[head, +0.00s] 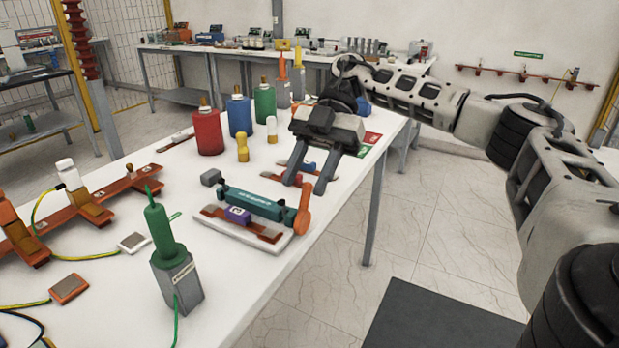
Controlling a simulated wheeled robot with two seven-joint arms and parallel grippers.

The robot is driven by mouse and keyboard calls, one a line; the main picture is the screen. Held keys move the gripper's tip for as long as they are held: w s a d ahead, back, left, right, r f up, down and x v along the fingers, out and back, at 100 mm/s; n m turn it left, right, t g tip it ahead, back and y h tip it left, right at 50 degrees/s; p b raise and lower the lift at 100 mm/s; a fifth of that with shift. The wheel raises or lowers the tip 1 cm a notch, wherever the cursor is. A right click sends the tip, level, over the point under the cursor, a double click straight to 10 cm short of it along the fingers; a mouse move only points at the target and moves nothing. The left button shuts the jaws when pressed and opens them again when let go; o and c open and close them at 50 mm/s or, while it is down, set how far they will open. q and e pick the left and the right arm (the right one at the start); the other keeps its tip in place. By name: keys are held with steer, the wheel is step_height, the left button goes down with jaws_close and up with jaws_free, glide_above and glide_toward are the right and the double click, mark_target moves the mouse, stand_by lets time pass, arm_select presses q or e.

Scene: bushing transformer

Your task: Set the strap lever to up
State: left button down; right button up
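A teal bar-shaped device (252,203) with a purple block (237,215) lies on a white base plate (222,224) near the table's right edge. An orange lever (303,211) at its right end points upward. Its label is too small to read, so I cannot be sure that it is the strap lever. My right gripper (304,185) points down just behind the device, its two dark fingers apart. Small red and blue pieces show low between and beside the fingers. I see nothing gripped, and cannot tell whether the fingers touch anything. My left gripper is not in view.
A green bushing (165,235) stands at the front of the white table. Red (208,130), blue (240,116) and green (264,105) bottles stand behind the device. Small yellow (243,148) and white-topped parts stand nearby.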

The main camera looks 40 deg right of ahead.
steer(key=s, duration=0.1)
steer(key=s+a+r, duration=0.1)
steer(key=s+a, duration=0.1)
steer(key=shift+a+r, duration=0.2)
steer(key=shift+r, duration=0.15)
